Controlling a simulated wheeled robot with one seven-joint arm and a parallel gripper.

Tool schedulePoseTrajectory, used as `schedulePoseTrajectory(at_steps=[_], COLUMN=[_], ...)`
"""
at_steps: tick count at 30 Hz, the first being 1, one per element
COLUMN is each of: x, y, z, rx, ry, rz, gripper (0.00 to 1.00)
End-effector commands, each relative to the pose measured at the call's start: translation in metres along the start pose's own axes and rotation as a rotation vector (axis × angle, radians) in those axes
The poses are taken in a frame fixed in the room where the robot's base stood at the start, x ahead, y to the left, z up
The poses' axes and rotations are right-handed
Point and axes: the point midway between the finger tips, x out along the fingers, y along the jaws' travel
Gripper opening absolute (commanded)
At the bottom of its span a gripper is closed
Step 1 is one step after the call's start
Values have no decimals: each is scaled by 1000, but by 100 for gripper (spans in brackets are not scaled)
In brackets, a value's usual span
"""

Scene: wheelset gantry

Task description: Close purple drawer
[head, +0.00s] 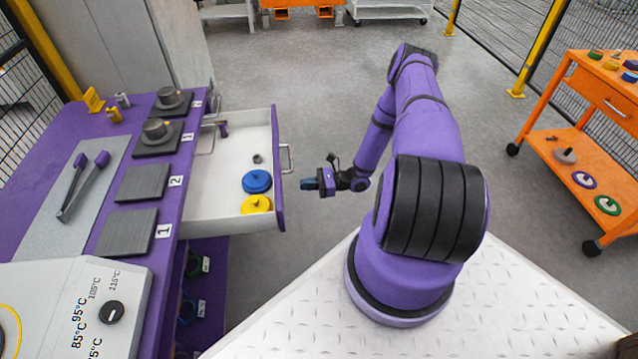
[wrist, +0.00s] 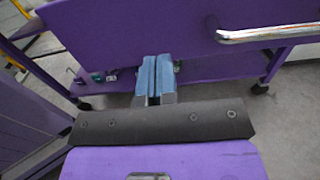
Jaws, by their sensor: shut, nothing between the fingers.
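The purple drawer (head: 279,170) is pulled out from the purple workbench on the left in the head view. Its purple front with a metal handle (head: 287,158) faces right, toward my arm. Inside lie a blue disc (head: 257,181), a yellow disc (head: 256,204) and a small grey ring (head: 258,159). My gripper (head: 307,184) is shut and empty, a short gap to the right of the drawer front. In the wrist view the blue fingers of my gripper (wrist: 156,80) are together before the purple drawer front (wrist: 140,30), with the handle (wrist: 270,32) at upper right.
The purple workbench (head: 45,120) carries numbered dark plates, tongs (head: 85,185) and a heater panel (head: 90,300). An orange cart (head: 590,120) with coloured discs stands at the right. The grey floor between is open. A grey cabinet (head: 120,45) stands behind the bench.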

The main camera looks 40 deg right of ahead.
Motion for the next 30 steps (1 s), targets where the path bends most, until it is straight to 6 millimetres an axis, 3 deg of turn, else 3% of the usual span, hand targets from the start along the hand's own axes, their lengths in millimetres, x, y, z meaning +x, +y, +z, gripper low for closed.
schedulePoseTrajectory(at_steps=[6, 12, 30], x=[37, 55, 61], y=[0, 0, 0], z=[0, 0, 0], rx=[0, -1, -1], ry=[0, 1, 0], rz=[2, 0, 0], gripper=[0, 0, 0])
